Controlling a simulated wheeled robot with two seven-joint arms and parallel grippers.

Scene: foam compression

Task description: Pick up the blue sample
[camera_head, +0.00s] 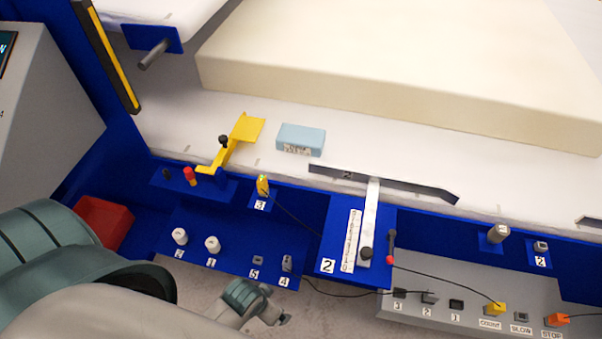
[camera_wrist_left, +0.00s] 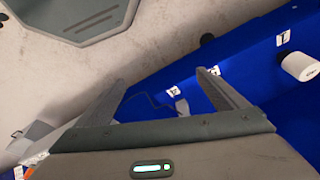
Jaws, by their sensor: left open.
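The blue sample (camera_head: 303,136) is a light blue block with a small printed label on its front side. It lies flat on the white surface, just right of a yellow bracket (camera_head: 236,140). My left gripper (camera_head: 281,318) is low in the head view, in front of the blue panel and well apart from the sample. In the left wrist view the two fingers of my left gripper (camera_wrist_left: 160,77) stand wide apart with nothing between them. The sample does not show in the left wrist view. My right gripper is not in view.
A large cream foam slab (camera_head: 400,75) lies behind the sample. The blue panel (camera_head: 225,250) in front carries white knobs (camera_head: 212,243) and switches. A sliding lever (camera_head: 369,215) stands to the right. A red bin (camera_head: 103,222) sits at left. A grey button box (camera_head: 470,295) is at lower right.

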